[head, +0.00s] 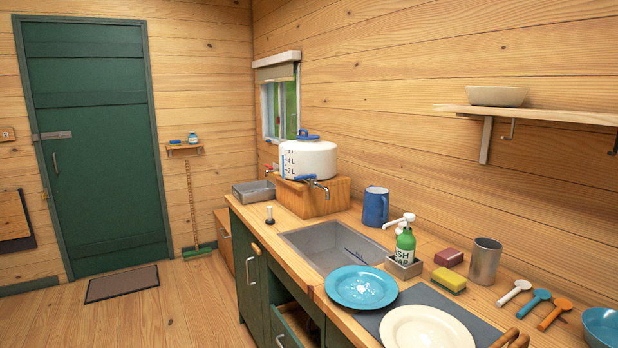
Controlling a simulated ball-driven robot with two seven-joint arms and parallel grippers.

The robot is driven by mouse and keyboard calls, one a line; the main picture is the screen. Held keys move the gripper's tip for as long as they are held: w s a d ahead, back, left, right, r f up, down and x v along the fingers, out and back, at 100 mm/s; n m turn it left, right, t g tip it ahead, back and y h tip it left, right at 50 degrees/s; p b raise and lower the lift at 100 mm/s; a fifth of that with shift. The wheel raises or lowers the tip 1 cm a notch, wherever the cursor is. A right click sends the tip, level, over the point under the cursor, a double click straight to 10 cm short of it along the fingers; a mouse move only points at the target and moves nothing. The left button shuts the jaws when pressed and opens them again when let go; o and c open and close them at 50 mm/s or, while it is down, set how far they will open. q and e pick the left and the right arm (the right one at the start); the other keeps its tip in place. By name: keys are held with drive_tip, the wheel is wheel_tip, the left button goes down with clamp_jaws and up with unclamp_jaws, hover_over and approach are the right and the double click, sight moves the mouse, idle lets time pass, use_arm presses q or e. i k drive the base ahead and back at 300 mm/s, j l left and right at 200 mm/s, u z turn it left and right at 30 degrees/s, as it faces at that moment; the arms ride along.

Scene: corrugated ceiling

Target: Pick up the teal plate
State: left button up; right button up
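The teal plate (361,287) lies on the wooden counter (327,302) in the head view, just in front of the sink and partly over a grey mat (445,301). It is face up, and nothing rests on it. A cream plate (427,330) lies on the mat to its right and nearer to me, close to its edge. Neither of my grippers shows in the head view.
A metal sink (325,245) lies behind the teal plate. A green soap bottle (405,243), a yellow sponge (449,281), a metal cup (485,262) and a blue bowl (603,326) stand to the right. A drawer (290,328) below is partly open.

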sight(357, 287)
drive_tip(key=z, duration=0.35)
drive_tip(key=i+j+z, duration=0.15)
drive_tip(key=z, duration=0.2)
drive_tip(key=i+j+z, duration=0.1)
drive_tip(key=j+z, duration=0.45)
drive_tip(key=z, duration=0.2)
drive_tip(key=i, duration=0.05)
